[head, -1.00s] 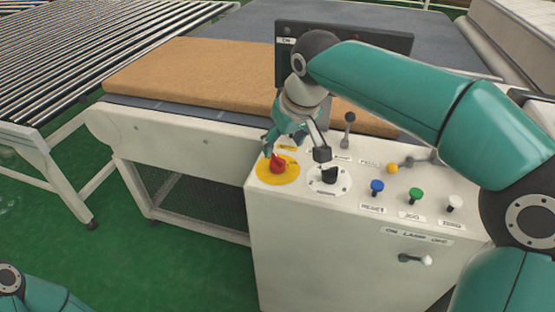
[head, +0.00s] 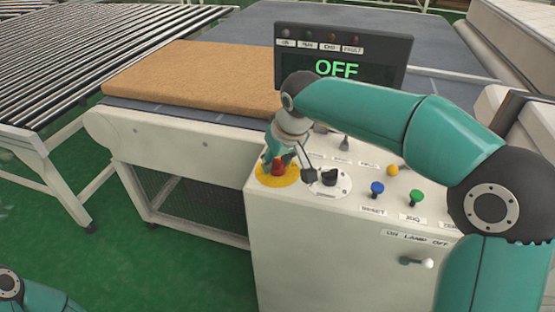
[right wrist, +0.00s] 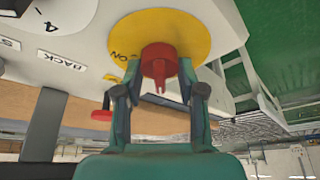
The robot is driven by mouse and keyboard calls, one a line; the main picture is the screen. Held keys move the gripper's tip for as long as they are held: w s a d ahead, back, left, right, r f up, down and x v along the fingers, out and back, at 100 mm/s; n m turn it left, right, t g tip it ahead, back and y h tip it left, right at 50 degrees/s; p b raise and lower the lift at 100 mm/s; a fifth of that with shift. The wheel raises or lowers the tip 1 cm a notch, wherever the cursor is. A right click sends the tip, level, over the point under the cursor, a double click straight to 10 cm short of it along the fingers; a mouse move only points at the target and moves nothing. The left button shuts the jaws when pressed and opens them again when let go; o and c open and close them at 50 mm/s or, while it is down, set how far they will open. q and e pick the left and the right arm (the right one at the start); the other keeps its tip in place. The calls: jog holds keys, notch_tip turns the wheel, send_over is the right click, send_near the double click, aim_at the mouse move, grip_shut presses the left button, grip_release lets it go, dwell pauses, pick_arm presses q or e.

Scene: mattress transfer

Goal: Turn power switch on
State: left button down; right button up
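The red power switch (head: 278,169) is a knob on a yellow round plate (head: 264,180) at the left of the white control box. In the right wrist view the red knob (right wrist: 159,64) sits between the two fingertips of my right gripper (right wrist: 161,76), on the yellow plate (right wrist: 195,32) marked ON. One finger is on each side of the knob, with what looks like a narrow gap. In the head view my right gripper (head: 281,157) is over the knob and partly hides it. The display (head: 338,68) reads OFF. My left gripper is out of view.
A black selector (head: 329,178) on a white dial is just right of the switch. Blue (head: 377,188), green (head: 416,196) and yellow (head: 393,169) buttons are further right. A brown mattress (head: 195,75) lies behind on the conveyor. A roller table (head: 90,50) is at left.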

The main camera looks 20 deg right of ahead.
jog(key=c, duration=0.5)
jog(key=shift+m, duration=0.4)
jog(key=m+h+b, duration=0.1)
jog(key=m, duration=0.2)
jog(key=shift+m+h, duration=0.4)
jog(key=m, duration=0.2)
jog(key=m+h, duration=0.1)
jog(key=m, duration=0.1)
jog(key=shift+r+g+h, duration=0.1)
jog(key=shift+g+h, duration=0.2)
jog(key=m+g+h+p, duration=0.1)
jog(key=m, duration=0.4)
jog(key=shift+r+p, duration=0.1)
jog(key=shift+p, duration=0.3)
jog(key=m+g+p, duration=0.1)
jog(key=m, duration=0.1)
jog(key=m+p, duration=0.1)
jog(key=m, duration=0.1)
jog(key=shift+g+h, duration=0.3)
jog(key=shift+g, duration=0.1)
jog(key=shift+o, duration=0.2)
jog(key=shift+m, duration=0.3)
